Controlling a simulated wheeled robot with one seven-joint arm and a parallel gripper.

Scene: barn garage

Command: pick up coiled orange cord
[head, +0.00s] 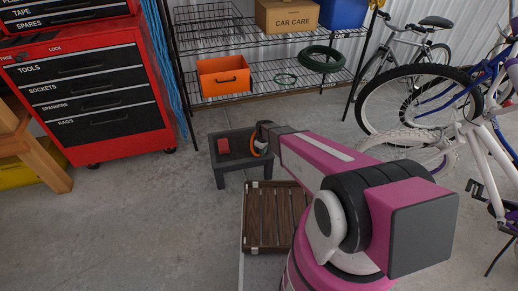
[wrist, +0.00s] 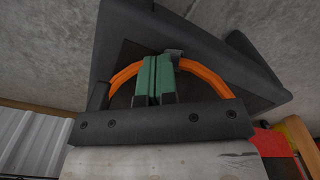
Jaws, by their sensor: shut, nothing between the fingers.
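The coiled orange cord (head: 257,149) shows at the right part of a small dark low table (head: 235,178) in the head view, partly hidden by my arm. In the wrist view the cord (wrist: 205,78) arcs out on both sides of my gripper (wrist: 155,62). The green fingers are together, with no cord seen between them. They are over the middle of the arc and hide part of it. I cannot tell whether they touch the cord. The dark table (wrist: 130,25) lies behind the cord. In the head view my arm hides most of the gripper.
A red block (head: 223,146) lies on the table, left of the cord. A brown slatted wooden crate (head: 262,222) stands in front. Behind is a wire shelf with an orange bin (head: 223,77). A red tool chest (head: 85,90) is left, bicycles (head: 415,105) right. Floor is clear at left front.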

